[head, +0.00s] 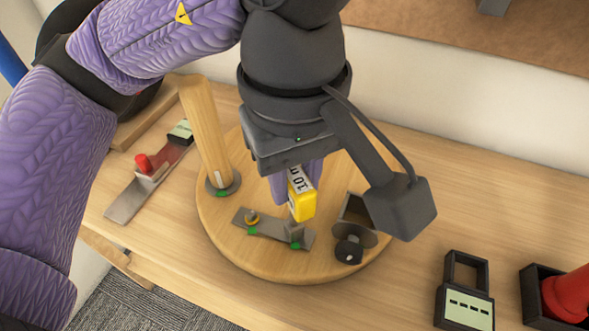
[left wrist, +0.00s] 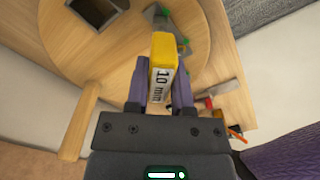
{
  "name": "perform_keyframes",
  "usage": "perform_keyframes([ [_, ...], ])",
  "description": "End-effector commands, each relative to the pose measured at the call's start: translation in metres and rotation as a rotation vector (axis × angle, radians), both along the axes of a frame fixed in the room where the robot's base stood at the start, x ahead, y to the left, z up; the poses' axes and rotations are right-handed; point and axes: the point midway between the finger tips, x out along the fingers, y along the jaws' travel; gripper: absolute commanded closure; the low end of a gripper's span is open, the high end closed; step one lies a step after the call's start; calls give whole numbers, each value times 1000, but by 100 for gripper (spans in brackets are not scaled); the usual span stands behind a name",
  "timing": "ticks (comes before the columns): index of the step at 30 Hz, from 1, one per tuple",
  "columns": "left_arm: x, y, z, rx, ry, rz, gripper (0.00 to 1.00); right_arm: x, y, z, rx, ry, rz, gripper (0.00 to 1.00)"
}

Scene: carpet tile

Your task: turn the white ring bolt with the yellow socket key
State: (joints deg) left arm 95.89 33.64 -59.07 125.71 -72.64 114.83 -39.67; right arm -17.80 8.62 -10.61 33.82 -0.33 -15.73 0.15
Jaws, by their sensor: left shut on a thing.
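My left gripper (head: 297,185) is shut on the yellow socket key (head: 302,205), which carries a white "10 mm" label. The key also fills the middle of the left wrist view (left wrist: 162,55), between the purple fingers. In the head view the key stands nearly upright over the right end of a grey metal plate (head: 270,226) on a round wooden board. Its lower end meets a grey fitting there; I cannot tell whether it is seated on a bolt.
The round board (head: 225,240) also bears a wooden post (head: 203,130) and a black knob (head: 349,250). A metal strip with a red part (head: 143,163) lies left. A dark meter-like box (head: 465,308) and a red object (head: 570,295) stand right. The table between is clear.

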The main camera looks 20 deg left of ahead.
Motion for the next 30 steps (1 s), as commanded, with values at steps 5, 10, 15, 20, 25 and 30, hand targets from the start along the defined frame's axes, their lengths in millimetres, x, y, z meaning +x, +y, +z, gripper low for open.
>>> perform_keyframes([
  [5,0,0,4,0,-1,-79,100,0,0,0,0,-1,0,18],
  [10,0,0,23,0,-3,-78,100,4,1,15,1,-11,0,18],
  [15,-1,0,43,0,-3,-79,100,7,4,30,6,-20,-3,18],
  [20,0,0,47,0,0,-79,100,8,7,32,10,-21,-5,18],
  [25,0,0,45,0,0,-79,100,7,6,31,10,-20,-5,18],
  [30,0,0,45,0,0,-79,100,7,6,31,9,-20,-4,18],
])
